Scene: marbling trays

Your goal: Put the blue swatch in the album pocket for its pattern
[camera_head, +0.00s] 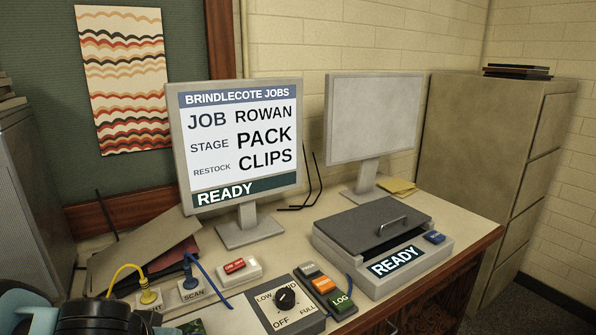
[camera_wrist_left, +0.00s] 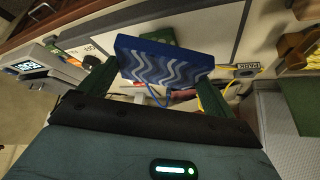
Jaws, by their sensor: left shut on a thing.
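The blue swatch (camera_wrist_left: 165,62), with pale wavy lines across its face, is held between the fingers of my left gripper (camera_wrist_left: 166,85) in the left wrist view. The swatch is clear of the desk as far as I can tell. In the head view only part of my left arm shows at the bottom left corner; the swatch is not visible there. My right gripper is in neither view. I cannot make out the album or its pockets in either view.
A monitor (camera_head: 240,140) shows job ROWAN, stage PACK, READY. A grey lidded machine (camera_head: 375,240) reading READY stands at the desk's right. A dial box (camera_head: 290,305), a button strip (camera_head: 325,285), and yellow and blue cables with plugs (camera_head: 150,295) crowd the front. A blank monitor (camera_head: 372,118) stands behind.

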